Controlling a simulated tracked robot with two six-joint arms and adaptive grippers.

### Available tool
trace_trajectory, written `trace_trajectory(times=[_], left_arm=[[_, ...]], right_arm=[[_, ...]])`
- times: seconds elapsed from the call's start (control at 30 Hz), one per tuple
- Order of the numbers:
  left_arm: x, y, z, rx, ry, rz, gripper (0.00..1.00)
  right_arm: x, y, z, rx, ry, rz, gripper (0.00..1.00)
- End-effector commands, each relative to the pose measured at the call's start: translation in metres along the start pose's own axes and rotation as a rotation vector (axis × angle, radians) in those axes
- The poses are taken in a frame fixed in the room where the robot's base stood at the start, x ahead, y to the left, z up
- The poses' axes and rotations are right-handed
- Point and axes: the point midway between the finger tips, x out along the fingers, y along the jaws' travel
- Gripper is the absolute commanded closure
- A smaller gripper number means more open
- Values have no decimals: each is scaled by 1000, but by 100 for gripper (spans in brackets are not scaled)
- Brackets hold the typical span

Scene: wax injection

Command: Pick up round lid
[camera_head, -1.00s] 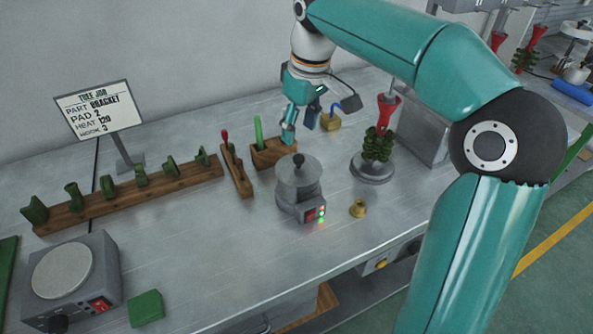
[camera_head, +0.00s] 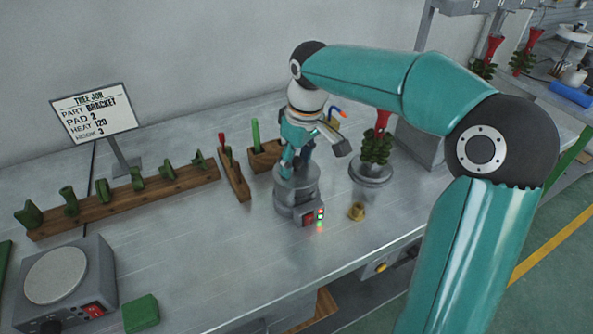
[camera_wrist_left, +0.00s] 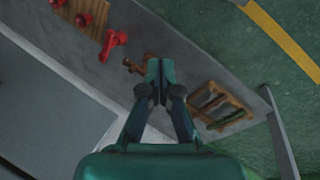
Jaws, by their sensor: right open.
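The round lid (camera_head: 300,180) is grey metal and sits on top of the small grey pot (camera_head: 290,205) in the middle of the bench. Its dark knob is hidden by my right gripper (camera_head: 292,168). My right gripper points down at the lid, open, with its fingers around where the knob stands; contact cannot be made out. My left gripper (camera_wrist_left: 155,82) shows only in the left wrist view. Its fingers are together with nothing seen between them, above a floor and a bench edge, away from the lid.
A wooden block (camera_head: 265,160) and a long rack (camera_head: 130,203) are to the left. A hot plate (camera_head: 90,280) is front left. The bench between is clear.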

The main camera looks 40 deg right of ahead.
Motion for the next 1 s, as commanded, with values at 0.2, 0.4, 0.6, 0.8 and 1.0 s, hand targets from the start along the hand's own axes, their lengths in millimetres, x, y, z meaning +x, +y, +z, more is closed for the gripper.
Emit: trace_trajectory(times=[0.2, 0.4, 0.6, 0.8, 1.0], left_arm=[[0, 0, 0, 0, 0, 0, 100], [0, 0, 0, 0, 0, 0, 100], [0, 0, 0, 0, 0, 0, 100], [-1, 0, 0, 0, 0, 0, 100], [-4, 1, 0, 0, 0, 0, 100]], right_arm=[[0, 0, 0, 0, -1, 0, 73], [0, 0, 0, 0, -2, -1, 100], [1, 0, 0, -1, -3, -1, 100], [-3, 0, 0, -1, -4, -2, 100], [-23, 0, -4, 0, 1, 0, 100]])
